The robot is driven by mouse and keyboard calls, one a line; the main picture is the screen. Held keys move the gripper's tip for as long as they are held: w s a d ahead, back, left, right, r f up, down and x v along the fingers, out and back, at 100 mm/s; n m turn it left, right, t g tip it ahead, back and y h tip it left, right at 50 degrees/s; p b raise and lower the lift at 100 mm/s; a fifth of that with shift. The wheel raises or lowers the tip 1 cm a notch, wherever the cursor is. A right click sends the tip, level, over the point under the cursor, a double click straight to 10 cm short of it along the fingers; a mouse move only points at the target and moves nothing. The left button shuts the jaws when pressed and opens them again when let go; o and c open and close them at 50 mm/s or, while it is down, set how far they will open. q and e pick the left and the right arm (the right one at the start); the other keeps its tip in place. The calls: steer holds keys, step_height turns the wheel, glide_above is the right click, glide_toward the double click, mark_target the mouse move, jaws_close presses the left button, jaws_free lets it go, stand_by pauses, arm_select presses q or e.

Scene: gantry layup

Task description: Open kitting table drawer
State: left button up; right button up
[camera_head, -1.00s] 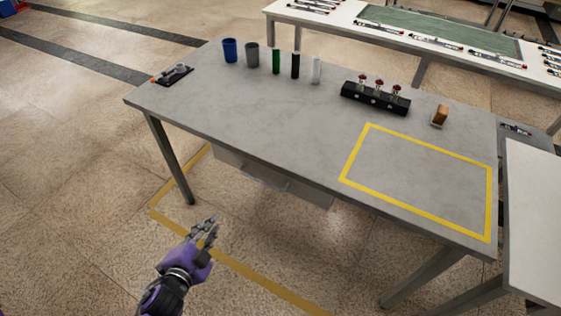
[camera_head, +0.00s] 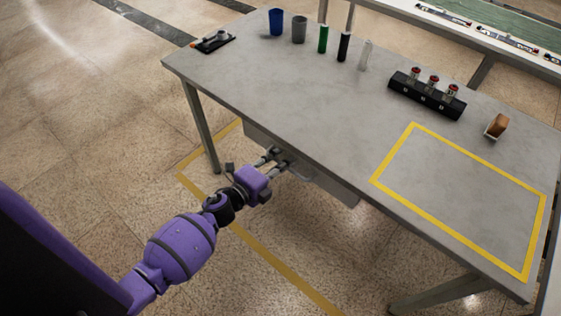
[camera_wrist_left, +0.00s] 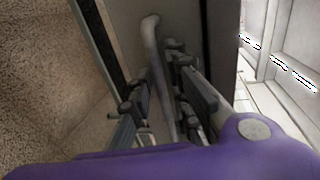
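The kitting table (camera_head: 300,100) has a grey drawer (camera_head: 335,188) hung under its front edge, and the drawer looks shut. In the head view my left gripper (camera_head: 274,161) is at the drawer front, partly covering it and its handle. In the left wrist view the handle (camera_wrist_left: 153,50) is a pale bar running between the two sets of fingers of my left gripper (camera_wrist_left: 162,98). The fingers stand apart with gaps beside the bar, so the gripper looks open around it. My right gripper is not in view.
On the tabletop are a blue cup (camera_head: 276,22), a grey cup (camera_head: 299,30), several slim cylinders, a black holder (camera_head: 427,95) and a brown-and-white item (camera_head: 496,127). A table leg (camera_head: 201,125) stands left of the drawer. The floor before the drawer is clear.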

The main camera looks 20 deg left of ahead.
arm_select(q)
steer(key=shift+w, duration=0.1)
jaws_close()
stand_by(0.3)
steer(key=f+b+v, duration=0.1)
steer(key=f+v, duration=0.2)
steer(key=v, duration=1.1)
steer(key=s+f+b+v, duration=0.1)
steer(key=f+v, duration=0.2)
steer(key=v, duration=1.1)
steer(key=shift+s+a, duration=0.2)
steer(key=shift+s, duration=0.15)
jaws_free()
